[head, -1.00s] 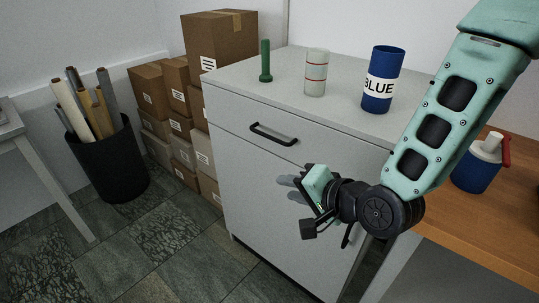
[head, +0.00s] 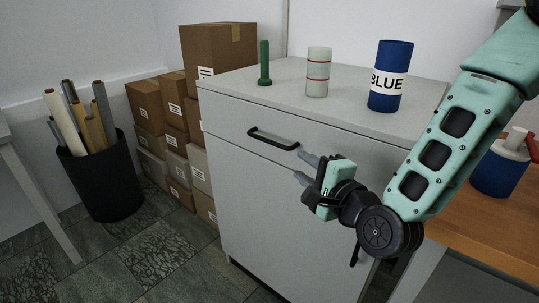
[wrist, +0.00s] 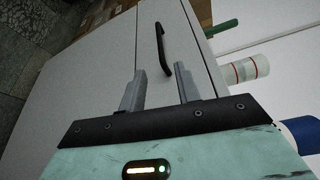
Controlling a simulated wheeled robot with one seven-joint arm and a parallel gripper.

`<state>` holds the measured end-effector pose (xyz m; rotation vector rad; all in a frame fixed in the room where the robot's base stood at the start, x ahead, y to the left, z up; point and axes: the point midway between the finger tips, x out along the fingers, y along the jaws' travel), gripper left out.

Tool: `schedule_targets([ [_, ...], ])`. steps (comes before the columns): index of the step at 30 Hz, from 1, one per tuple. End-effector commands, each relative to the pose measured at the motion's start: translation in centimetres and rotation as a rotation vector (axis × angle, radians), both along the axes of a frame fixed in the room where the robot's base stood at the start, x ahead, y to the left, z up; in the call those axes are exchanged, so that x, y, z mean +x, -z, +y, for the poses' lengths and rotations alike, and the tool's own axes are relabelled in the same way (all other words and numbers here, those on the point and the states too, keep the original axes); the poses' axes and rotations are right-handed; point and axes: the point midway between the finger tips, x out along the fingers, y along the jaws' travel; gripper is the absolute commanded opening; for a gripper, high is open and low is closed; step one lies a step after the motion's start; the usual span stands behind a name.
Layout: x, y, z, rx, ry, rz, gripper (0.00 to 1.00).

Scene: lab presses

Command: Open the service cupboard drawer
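The grey service cupboard (head: 265,215) stands in the middle of the head view, with a drawer (head: 340,152) at its top. The drawer front looks flush with the cupboard. Its black bar handle (head: 273,139) is on the left half of the drawer front. My gripper (head: 308,168) is in front of the cupboard, to the right of the handle and a little lower. In the wrist view the two grey fingers of my gripper (wrist: 159,83) are apart with nothing between them. The handle (wrist: 162,48) lies beyond the fingertips there, not touched.
Cardboard boxes (head: 215,50) and a black bin of rolls (head: 102,182) are left. A wooden bench (head: 470,230) is right.

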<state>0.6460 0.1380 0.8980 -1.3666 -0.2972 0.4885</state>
Motion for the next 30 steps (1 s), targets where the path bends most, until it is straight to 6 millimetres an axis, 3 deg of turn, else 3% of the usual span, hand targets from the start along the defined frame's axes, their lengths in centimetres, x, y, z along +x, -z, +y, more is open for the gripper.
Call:
schedule_targets([
  [5, 0.4, 0.6, 0.4, -0.001, -0.001, -0.003, 0.33],
  [21, 9.9, 0.9, 6.0, 0.0, -0.001, 0.002, 0.33],
  [30, 12.7, 1.2, 7.6, -0.001, -0.002, 0.002, 0.33],
])
